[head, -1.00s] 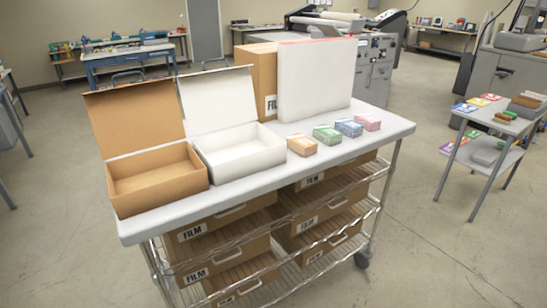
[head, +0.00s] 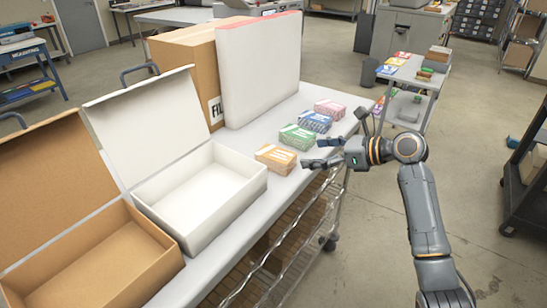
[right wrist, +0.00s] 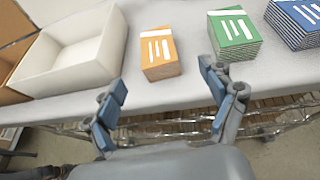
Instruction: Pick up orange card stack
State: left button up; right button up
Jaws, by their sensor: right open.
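The orange card stack (head: 276,158) lies on the white cart top, right of the open white box. In the right wrist view the orange card stack (right wrist: 160,54) sits ahead of and between the spread fingers, apart from them. My right gripper (head: 319,153) is open and empty, just right of the orange stack near the cart's front edge; it also shows in the right wrist view (right wrist: 166,95). My left gripper is not in view.
Green (head: 297,137), blue (head: 315,121) and pink (head: 330,109) card stacks stand in a row behind the orange one. An open white box (head: 196,190) and a brown box (head: 112,262) stand left. A tall white panel (head: 258,70) leans by a carton (head: 188,68).

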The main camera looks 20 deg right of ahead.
aim_at(283, 156)
jog(key=p+x, duration=0.1)
jog(key=x, duration=0.5)
jog(key=shift+w+a+f, duration=0.1)
jog(key=shift+w+a, duration=0.15)
jog(key=shift+w+a+f, duration=0.1)
jog(key=shift+w+a, duration=0.05)
jog(key=shift+w+a+f, duration=0.1)
jog(key=shift+a, duration=0.05)
jog(key=p+x, duration=0.1)
jog(key=x, duration=0.3)
jog(key=shift+a+f+p, duration=0.2)
jog(key=shift+a+p, duration=0.1)
jog(key=shift+w+a+f, duration=0.1)
jog(key=shift+f, duration=0.1)
jog(key=shift+c, duration=0.8)
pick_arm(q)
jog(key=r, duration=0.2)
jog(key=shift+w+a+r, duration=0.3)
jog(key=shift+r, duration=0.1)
pick_arm(e)
jog(key=shift+r, duration=0.1)
jog(key=c, duration=1.2)
